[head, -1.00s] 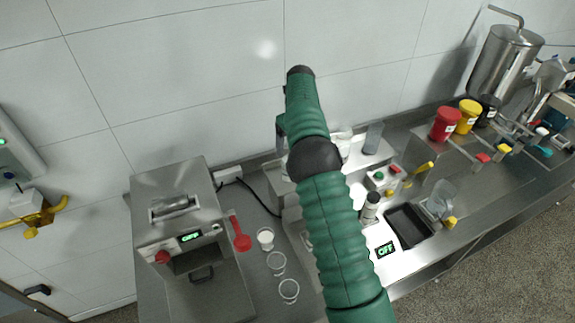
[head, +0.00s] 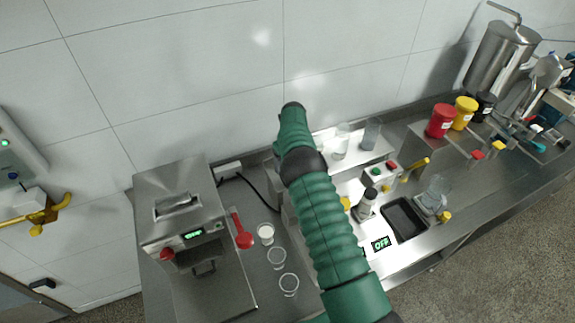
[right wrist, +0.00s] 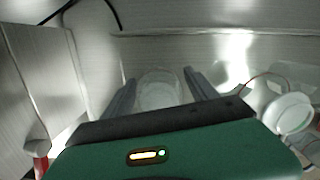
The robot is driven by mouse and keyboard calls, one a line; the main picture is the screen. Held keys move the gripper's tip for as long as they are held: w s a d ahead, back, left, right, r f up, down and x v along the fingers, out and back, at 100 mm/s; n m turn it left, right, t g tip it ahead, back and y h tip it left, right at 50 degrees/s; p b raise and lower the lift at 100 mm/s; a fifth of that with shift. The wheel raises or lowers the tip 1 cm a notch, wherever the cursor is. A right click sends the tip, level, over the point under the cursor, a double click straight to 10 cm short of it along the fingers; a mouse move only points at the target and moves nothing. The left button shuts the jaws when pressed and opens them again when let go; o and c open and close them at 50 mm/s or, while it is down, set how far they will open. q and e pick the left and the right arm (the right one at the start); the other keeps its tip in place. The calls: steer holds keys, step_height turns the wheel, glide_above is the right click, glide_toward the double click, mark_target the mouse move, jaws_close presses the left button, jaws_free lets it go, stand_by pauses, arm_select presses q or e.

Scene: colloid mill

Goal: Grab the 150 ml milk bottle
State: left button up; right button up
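My right arm crosses the middle of the head view and hides its own gripper there. In the right wrist view my right gripper (right wrist: 159,76) has its two dark fingers apart, one on each side of a clear round vessel (right wrist: 160,92). I cannot tell whether the fingers touch it. No label or volume mark is readable, so I cannot tell which vessel is the 150 ml milk bottle. In the head view clear vessels (head: 341,142) stand on the raised steel shelf (head: 362,160), and a small cup with white contents (head: 266,233) stands on the counter. My left gripper is not in view.
A steel machine (head: 190,240) with a red handle stands at the left. Two clear cups (head: 277,258) stand beside it. A dark-capped bottle (head: 366,203) and a dark tray (head: 405,220) are right of my arm. Red (head: 441,121), yellow and black containers stand farther right.

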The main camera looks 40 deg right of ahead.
steer(key=shift+s, duration=0.1)
steer(key=c, duration=1.1)
steer(key=shift+r, duration=0.15)
